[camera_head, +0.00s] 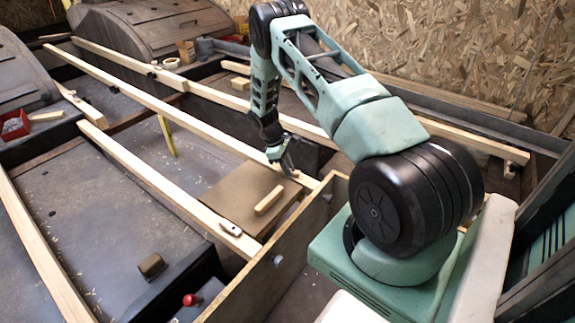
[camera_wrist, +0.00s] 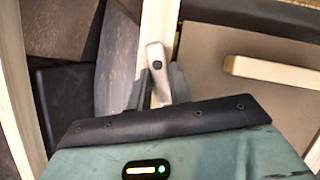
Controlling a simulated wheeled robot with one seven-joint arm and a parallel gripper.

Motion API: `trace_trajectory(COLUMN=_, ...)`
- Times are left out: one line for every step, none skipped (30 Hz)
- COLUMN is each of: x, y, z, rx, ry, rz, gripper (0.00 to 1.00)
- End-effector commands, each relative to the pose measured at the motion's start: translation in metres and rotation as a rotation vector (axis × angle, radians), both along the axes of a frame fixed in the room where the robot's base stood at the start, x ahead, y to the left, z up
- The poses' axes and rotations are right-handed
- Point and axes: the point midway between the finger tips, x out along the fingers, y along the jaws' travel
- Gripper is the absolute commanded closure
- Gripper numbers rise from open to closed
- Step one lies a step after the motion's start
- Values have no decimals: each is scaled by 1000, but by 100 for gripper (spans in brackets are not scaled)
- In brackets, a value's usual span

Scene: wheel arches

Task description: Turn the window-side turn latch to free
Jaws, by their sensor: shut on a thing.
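A brown hatch board (camera_head: 222,194) with a wooden grip bar (camera_head: 268,201) lies between two pale beams. My gripper (camera_head: 288,170) is at the far beam, by the board's far right corner. In the wrist view my gripper (camera_wrist: 161,80) is shut on a small wooden turn latch (camera_wrist: 157,58) with a dark pivot. The latch lies nearly along the beam, slightly tilted; its near end is partly hidden between the fingers. The board (camera_wrist: 225,45) and grip bar (camera_wrist: 275,73) show to its right. A second latch (camera_head: 231,228) sits on the near beam. No window shows to tell the sides.
Long pale beams (camera_head: 150,180) run across the dark floor. A wooden partition (camera_head: 285,250) stands close to the board on the near right. A brown block (camera_head: 151,265) and a red knob (camera_head: 190,299) are at the front. Wheel arches (camera_head: 150,28) rise at the back left.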

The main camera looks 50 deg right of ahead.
Motion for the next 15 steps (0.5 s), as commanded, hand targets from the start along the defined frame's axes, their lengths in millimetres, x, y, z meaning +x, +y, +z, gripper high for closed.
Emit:
trace_trajectory(x=0, y=-2, z=1, rx=-1, ry=1, rz=-42, gripper=100)
trace_trajectory(x=0, y=-2, z=1, rx=-1, ry=1, rz=-66, gripper=100)
trace_trajectory(x=0, y=-3, z=1, rx=-1, ry=2, rz=-98, gripper=100)
trace_trajectory(x=1, y=-3, z=1, rx=-2, ry=1, rz=-121, gripper=100)
trace_trajectory(x=1, y=-4, z=1, rx=-1, ry=1, rz=-143, gripper=100)
trace_trajectory(x=1, y=-4, z=1, rx=-2, ry=0, rz=-170, gripper=100)
trace_trajectory(x=1, y=-5, z=1, rx=-2, ry=2, rz=-190, gripper=100)
trace_trajectory(x=1, y=-5, z=1, rx=-1, ry=2, rz=-209, gripper=100)
trace_trajectory(x=1, y=-6, z=1, rx=-2, ry=2, rz=-232, gripper=100)
trace_trajectory(x=1, y=-6, z=1, rx=-2, ry=2, rz=-248, gripper=100)
trace_trajectory(x=1, y=-6, z=1, rx=-2, ry=2, rz=-264, gripper=100)
trace_trajectory(x=1, y=-6, z=1, rx=-1, ry=2, rz=-282, gripper=100)
trace_trajectory(x=1, y=-6, z=1, rx=-1, ry=3, rz=-293, gripper=100)
trace_trajectory(x=1, y=-7, z=1, rx=-2, ry=3, rz=-304, gripper=100)
trace_trajectory(x=1, y=-7, z=1, rx=-2, ry=3, rz=-318, gripper=100)
